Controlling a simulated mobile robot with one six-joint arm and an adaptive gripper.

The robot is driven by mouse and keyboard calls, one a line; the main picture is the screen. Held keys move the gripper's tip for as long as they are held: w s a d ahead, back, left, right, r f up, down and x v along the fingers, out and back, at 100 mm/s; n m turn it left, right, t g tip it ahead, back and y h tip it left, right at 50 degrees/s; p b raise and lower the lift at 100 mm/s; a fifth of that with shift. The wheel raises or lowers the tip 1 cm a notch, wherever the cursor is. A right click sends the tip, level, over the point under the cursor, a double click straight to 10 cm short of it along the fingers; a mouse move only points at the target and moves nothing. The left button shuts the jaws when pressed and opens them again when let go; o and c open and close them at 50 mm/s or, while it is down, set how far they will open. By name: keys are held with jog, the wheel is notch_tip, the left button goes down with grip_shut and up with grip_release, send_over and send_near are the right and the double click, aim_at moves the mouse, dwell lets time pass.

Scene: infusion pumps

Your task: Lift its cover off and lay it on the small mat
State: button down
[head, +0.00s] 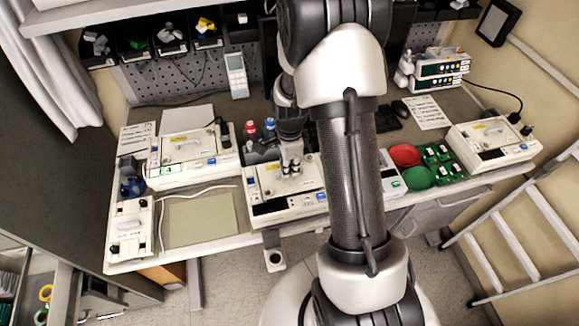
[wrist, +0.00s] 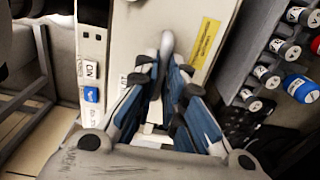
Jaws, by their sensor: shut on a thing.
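A white pump (head: 260,208) stands at the middle of the bench's front, partly hidden by my arm. Its pale cover (head: 262,180) is on top; I see no clear gap under it. My gripper (head: 290,172) is over the cover, pointing down. In the wrist view my gripper (wrist: 167,80) is shut on the cover's grey handle (wrist: 166,42), whose end shows beyond the fingers. The small mat (head: 202,221), flat and pale green, lies bare to the left.
Another pump (head: 190,158) stands behind the mat, and a small white device (head: 130,228) is left of it. A white cord (head: 162,215) runs along the mat's edge. Red and blue-capped bottles (head: 260,128) stand behind the middle pump. Red and green round items (head: 405,154) lie right of my arm.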

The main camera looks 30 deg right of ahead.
jog(key=shift+r+p, duration=1.85)
jog(key=shift+r, duration=1.1)
jog(key=shift+f, duration=0.15)
